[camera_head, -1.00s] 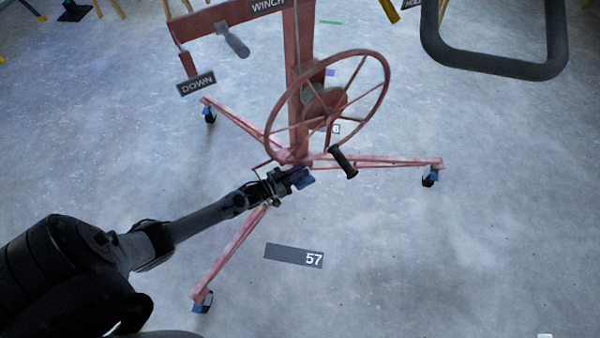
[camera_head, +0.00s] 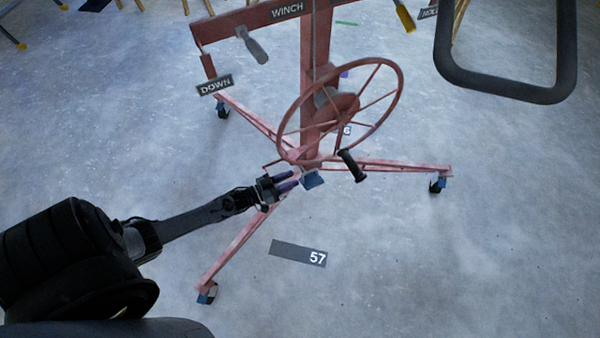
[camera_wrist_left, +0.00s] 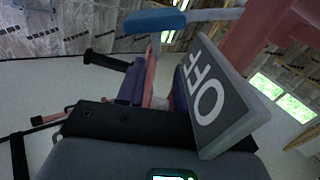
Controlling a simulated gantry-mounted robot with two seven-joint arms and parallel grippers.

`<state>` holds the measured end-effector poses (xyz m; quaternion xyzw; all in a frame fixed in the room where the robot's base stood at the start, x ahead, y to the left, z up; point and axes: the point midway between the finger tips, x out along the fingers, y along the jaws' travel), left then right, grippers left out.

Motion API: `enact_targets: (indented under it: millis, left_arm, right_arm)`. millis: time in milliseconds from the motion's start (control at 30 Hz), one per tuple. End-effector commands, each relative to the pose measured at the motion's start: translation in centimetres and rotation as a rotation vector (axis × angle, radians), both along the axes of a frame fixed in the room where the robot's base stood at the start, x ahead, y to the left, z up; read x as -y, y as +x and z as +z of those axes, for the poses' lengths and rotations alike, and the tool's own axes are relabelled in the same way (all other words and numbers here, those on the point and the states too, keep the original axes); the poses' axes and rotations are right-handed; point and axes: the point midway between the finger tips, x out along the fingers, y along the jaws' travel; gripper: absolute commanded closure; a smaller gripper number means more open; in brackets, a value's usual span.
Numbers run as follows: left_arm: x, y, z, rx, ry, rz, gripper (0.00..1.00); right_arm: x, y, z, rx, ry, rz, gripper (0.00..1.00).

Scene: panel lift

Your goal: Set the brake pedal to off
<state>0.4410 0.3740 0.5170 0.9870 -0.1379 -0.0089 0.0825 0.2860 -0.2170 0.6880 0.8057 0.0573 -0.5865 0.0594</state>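The red panel lift (camera_head: 318,95) stands on a wheeled base, with a blue brake pedal (camera_head: 313,179) low at the foot of its post. In the left wrist view, the blue pedal (camera_wrist_left: 155,20) shows at the top, beyond the fingers. A grey plate marked OFF (camera_wrist_left: 215,95) stands close on the right side there and partly covers one finger. My left gripper (camera_head: 287,182) is just left of the pedal, with a small gap. Its purple fingers are apart, with nothing seen between them. My right gripper is not in view.
A spoked handwheel (camera_head: 340,110) with a black handle (camera_head: 352,166) hangs above the pedal. Red base legs (camera_head: 232,248) spread out on casters around my left gripper. A dark bent bar (camera_head: 505,85) is at upper right. The floor at lower right is clear.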

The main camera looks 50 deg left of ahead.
Motion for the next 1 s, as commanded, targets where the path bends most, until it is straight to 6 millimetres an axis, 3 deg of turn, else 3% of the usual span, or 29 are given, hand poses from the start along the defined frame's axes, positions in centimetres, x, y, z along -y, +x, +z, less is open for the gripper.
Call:
enact_targets:
  millis: [100, 300, 1000]
  left_arm:
    - [-0.5, -1.6, 0.1, -0.002, 0.002, 0.001, 0.64]
    - [-1.0, -2.9, 0.1, -0.001, 0.001, 0.001, 0.64]
    - [-1.0, -3.1, 0.0, 0.000, 0.001, 0.001, 0.64]
  right_arm:
    - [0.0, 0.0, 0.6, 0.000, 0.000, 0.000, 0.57]
    - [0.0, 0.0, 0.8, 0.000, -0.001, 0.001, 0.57]
    - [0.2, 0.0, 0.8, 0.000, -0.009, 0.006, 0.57]
